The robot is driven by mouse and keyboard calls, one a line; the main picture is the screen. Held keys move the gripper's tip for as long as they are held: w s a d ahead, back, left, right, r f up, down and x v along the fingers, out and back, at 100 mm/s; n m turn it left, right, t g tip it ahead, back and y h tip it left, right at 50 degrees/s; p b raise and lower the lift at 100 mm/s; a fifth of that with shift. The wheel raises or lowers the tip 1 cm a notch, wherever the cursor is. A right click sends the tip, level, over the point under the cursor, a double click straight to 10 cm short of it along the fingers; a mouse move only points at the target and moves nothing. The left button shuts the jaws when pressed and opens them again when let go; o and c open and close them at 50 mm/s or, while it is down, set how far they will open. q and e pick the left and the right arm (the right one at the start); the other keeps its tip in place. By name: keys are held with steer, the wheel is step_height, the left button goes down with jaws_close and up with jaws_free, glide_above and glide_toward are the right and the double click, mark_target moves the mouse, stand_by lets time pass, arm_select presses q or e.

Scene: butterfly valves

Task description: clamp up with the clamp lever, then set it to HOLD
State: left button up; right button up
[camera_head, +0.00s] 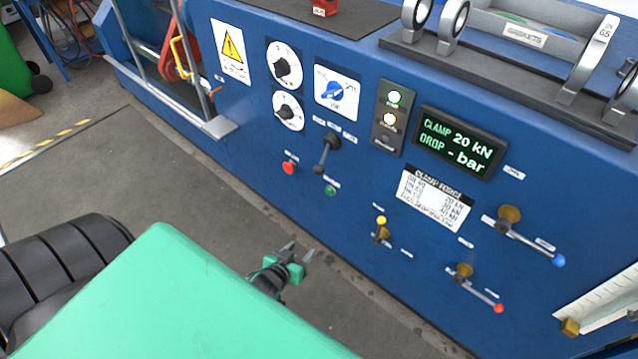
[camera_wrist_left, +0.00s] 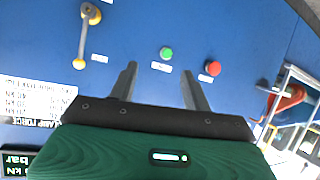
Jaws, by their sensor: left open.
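The black lever (camera_head: 326,152) on the blue panel, which I take to be the clamp lever, has its handle hanging down and slightly left from its hub. Several small labels sit around its top, too small to read. The display (camera_head: 460,143) reads CLAMP 20 kN and DROP - bar. My left gripper (camera_head: 299,250) is open and empty, in front of and below the panel controls, apart from the lever. In the left wrist view, its fingers (camera_wrist_left: 158,68) face the panel near the green button (camera_wrist_left: 166,53); the black lever is not visible there.
A red button (camera_head: 289,168) and a yellow-knobbed valve (camera_head: 381,230) flank the area. Blue-handled (camera_head: 530,242) and red-handled (camera_head: 480,291) valve levers sit lower right. A blue selector (camera_head: 334,91) and lit lamps (camera_head: 392,108) are above. Grey floor (camera_head: 190,185) lies open before the panel.

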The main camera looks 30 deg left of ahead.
arm_select(q)
step_height(320, 180, up, 8)
steer(key=w+a+t+b, duration=0.2)
steer(key=t+b, duration=0.1)
steer(key=n+t+b, duration=0.1)
steer(key=t+b, duration=0.1)
glide_toward(316, 174)
steer(key=shift+y, duration=0.3)
steer(key=w, duration=1.1)
steer(key=shift+w+a+f+p, duration=0.15)
steer(key=shift+w+a+p, duration=0.15)
steer(key=shift+a+p, duration=0.1)
arm_select(e)
steer(key=w+r, duration=0.2)
steer(key=r, duration=0.2)
steer(key=shift+w+a, duration=0.3)
steer(key=shift+w, duration=0.1)
arm_select(q)
jaws_close()
arm_select(e)
steer(key=shift+r, duration=0.1)
